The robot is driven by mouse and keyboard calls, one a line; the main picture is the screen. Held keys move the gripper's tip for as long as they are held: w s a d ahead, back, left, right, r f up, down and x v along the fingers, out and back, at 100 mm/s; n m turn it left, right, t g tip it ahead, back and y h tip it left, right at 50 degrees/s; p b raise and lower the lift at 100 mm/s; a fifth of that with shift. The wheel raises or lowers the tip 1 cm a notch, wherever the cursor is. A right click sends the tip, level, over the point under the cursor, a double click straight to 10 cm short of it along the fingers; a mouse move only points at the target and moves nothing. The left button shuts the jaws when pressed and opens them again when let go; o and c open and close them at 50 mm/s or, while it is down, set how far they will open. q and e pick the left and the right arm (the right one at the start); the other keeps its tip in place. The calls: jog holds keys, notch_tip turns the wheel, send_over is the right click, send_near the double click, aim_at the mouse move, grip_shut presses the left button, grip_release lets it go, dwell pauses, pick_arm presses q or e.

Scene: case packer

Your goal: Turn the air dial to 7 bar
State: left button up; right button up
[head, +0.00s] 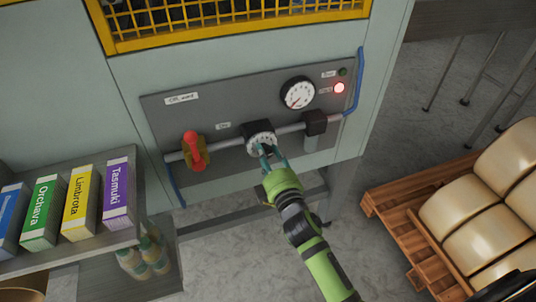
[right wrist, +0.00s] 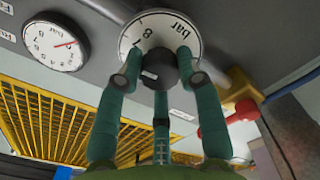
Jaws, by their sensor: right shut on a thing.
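The air dial (head: 260,138) is a white round face on a black block in the pipe of the grey panel. In the right wrist view, its face (right wrist: 150,28) shows "bar", an 8 and what looks like a 7, upside down or tilted. My right gripper (head: 270,159) is shut on the dial's dark central knob (right wrist: 160,70), its teal fingers around it. The fingers and knob hide part of the scale; I cannot tell the set value. The pressure gauge (head: 298,93) is white with a red needle, also in the right wrist view (right wrist: 56,45). My left gripper is not in view.
A red valve handle (head: 193,148) stands on the pipe left of the dial. A red lamp (head: 339,88) glows at the panel's upper right. A shelf with coloured boxes (head: 80,208) stands at left, a pallet (head: 405,230) with tan sacks at right.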

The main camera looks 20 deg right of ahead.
jog(key=shift+a+f+m, duration=0.15)
jog(key=shift+a+m, duration=0.05)
jog(key=shift+m, duration=0.4)
jog(key=o, duration=1.2)
jog(key=shift+c, duration=0.2)
jog(key=s, duration=1.2)
jog(key=shift+d, duration=0.2)
